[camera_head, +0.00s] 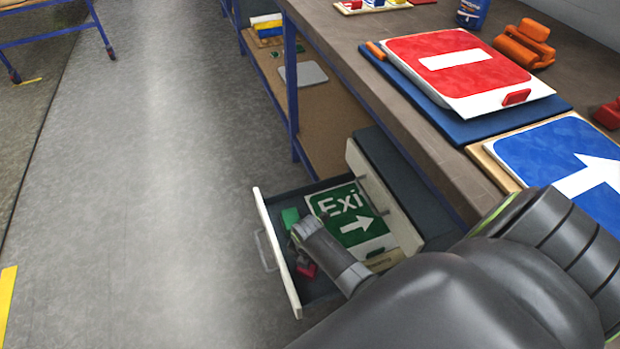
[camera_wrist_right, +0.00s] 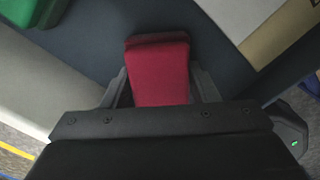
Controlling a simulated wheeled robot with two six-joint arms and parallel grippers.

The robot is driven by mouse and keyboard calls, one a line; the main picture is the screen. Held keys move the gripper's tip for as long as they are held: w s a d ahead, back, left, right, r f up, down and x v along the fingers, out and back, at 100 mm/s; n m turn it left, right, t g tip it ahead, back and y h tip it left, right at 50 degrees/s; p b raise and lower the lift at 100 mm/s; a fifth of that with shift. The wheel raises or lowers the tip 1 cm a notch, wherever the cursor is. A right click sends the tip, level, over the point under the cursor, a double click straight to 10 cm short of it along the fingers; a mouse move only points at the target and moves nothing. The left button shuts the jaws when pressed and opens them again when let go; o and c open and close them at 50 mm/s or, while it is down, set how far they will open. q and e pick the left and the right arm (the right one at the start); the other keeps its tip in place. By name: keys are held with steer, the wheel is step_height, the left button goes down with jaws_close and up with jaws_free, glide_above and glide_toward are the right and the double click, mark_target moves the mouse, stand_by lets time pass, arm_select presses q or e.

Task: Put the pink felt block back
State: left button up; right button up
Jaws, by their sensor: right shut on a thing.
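The pink felt block (camera_wrist_right: 160,72), deep pinkish red here, is between the two fingers of my right gripper (camera_wrist_right: 160,90). The gripper is shut on it. In the head view a bit of the block (camera_head: 307,270) shows beside my right gripper (camera_head: 301,238), inside the open drawer (camera_head: 277,250) under the workbench. The wrist view shows the dark drawer floor beyond the block; I cannot tell whether the block touches it. My left gripper is not in view.
The drawer also holds a green block (camera_head: 290,217) and a green exit sign (camera_head: 348,215). The workbench (camera_head: 350,35) above carries a red sign (camera_head: 455,65), a blue arrow sign (camera_head: 570,160) and orange felt blocks (camera_head: 525,45).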

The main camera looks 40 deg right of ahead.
steer(key=shift+f, duration=0.1)
steer(key=o, duration=1.3)
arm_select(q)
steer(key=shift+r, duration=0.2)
arm_select(e)
steer(key=shift+r, duration=0.35)
steer(key=r+p, duration=0.1)
steer(key=r, duration=0.2)
steer(key=r+p, duration=0.1)
steer(key=r, duration=0.2)
steer(key=r+p, duration=0.2)
steer(key=r, duration=0.1)
steer(key=shift+s+a+r, duration=0.15)
steer(key=shift+a, duration=0.1)
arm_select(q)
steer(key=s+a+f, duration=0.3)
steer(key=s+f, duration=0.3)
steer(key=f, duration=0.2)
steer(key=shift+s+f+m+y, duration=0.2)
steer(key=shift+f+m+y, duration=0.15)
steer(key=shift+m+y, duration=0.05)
arm_select(e)
steer(key=shift+r, duration=1.1)
steer(key=shift+s+a, duration=0.1)
